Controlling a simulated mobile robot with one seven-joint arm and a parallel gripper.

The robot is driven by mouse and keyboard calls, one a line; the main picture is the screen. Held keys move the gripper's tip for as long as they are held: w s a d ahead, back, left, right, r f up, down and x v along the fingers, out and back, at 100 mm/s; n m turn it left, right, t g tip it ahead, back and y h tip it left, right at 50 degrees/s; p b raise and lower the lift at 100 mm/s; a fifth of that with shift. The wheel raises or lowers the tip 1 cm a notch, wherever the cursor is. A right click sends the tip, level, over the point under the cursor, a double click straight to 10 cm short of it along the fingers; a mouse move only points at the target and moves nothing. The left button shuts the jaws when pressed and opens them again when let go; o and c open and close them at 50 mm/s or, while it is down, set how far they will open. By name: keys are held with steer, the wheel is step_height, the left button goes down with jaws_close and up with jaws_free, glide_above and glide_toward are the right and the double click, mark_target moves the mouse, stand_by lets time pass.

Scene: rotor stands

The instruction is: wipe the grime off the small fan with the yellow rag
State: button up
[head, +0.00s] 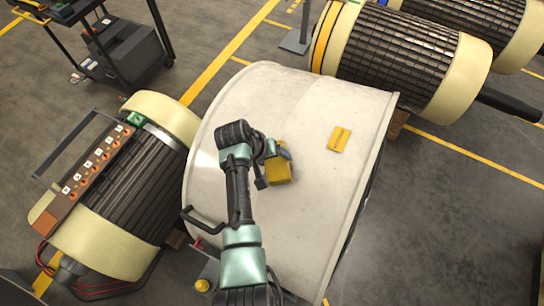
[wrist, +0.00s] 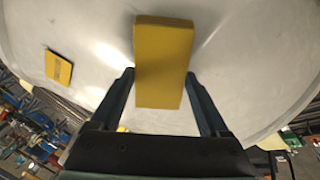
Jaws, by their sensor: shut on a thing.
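A yellow block-like thing, which I take for the rag (head: 279,173), is between the fingers of my gripper (head: 268,163), over the pale drum's curved top. In the wrist view the rag (wrist: 163,60) reaches out past the fingertips of my gripper (wrist: 160,76), one dark finger on each side. I cannot tell whether the rag touches the drum. I cannot make out a small fan or clear grime in either view.
The large pale drum (head: 255,95) fills the middle. A flat yellow piece (head: 339,139) lies on it, right of my gripper. Ribbed rotors stand at left (head: 135,185) and upper right (head: 395,62). A dark cart (head: 120,50) stands upper left. Grey floor is clear at lower right.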

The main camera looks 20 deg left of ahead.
mark_target(285, 163)
steer(key=shift+w+d+f+b, duration=0.15)
steer(key=shift+w+f+b, duration=0.05)
steer(key=shift+f+b, duration=0.3)
steer(key=shift+d+r, duration=0.1)
steer(key=shift+r, duration=0.05)
